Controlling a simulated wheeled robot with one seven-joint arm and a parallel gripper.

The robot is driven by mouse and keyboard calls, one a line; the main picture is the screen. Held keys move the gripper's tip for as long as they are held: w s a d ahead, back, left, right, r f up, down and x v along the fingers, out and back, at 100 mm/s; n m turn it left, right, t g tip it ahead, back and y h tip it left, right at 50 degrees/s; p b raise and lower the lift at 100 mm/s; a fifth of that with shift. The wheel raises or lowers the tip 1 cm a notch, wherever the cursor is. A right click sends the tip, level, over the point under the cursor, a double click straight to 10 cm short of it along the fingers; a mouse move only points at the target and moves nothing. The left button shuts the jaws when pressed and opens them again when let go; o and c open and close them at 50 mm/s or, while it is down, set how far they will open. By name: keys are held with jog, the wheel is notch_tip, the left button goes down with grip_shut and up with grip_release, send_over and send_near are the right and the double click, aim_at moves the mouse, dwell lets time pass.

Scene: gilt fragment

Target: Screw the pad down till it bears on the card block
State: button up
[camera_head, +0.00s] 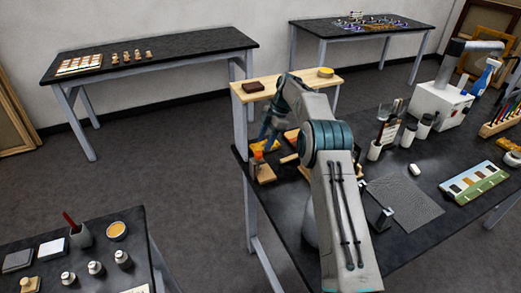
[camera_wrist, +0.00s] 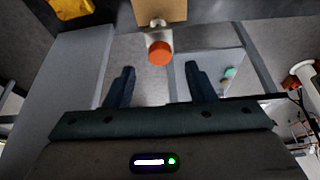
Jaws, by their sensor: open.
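An orange knob (camera_head: 258,156) stands on a small wooden block (camera_head: 266,174) at the left end of the dark bench. In the wrist view the orange knob (camera_wrist: 160,53) shows as a round cap on a pale metal fitting (camera_wrist: 158,35), with the wooden piece (camera_wrist: 160,9) behind it. My gripper (camera_wrist: 160,76) is open and empty, its two fingers spread to either side below the knob in that view. In the head view my gripper (camera_head: 268,133) is above and close to the knob. I cannot make out the pad or the card block.
Yellow and wooden items (camera_head: 290,158) lie close around my gripper.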

aim_at(259, 153)
jog(key=shift+p+x, duration=0.45)
jog(key=shift+x, duration=1.95)
jog(key=c, duration=1)
jog(key=shift+o, duration=0.2)
jog(key=shift+f+b, duration=0.1)
jog(key=shift+b, duration=0.25)
